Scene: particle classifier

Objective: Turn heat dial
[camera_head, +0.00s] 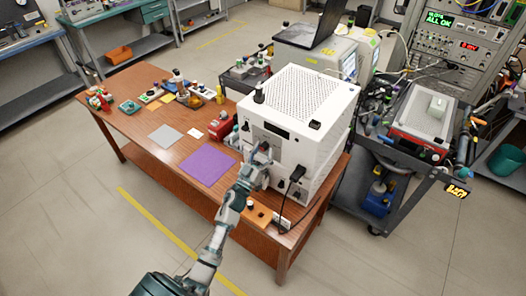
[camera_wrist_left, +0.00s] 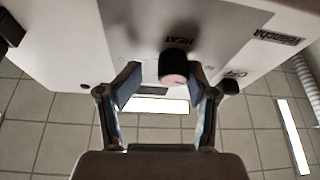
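The white particle classifier box (camera_head: 305,95) stands on the right end of the wooden table. In the left wrist view its front panel (camera_wrist_left: 135,40) shows upside down, with a HEAT label beside the heat dial (camera_wrist_left: 173,67), a black round knob with a pinkish face. My left gripper (camera_head: 262,158) is close to the box's front in the head view. In the left wrist view my left gripper (camera_wrist_left: 165,82) is open, one finger on each side of the dial, which lies nearer the right finger. I cannot tell whether that finger touches it. My right gripper is not in view.
A second black knob (camera_wrist_left: 229,87) with an OFF label sits right of the dial. The wooden table (camera_head: 140,90) holds a purple mat (camera_head: 207,164), a grey sheet (camera_head: 165,136) and small parts. A dark cart (camera_head: 385,165) stands right of the box.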

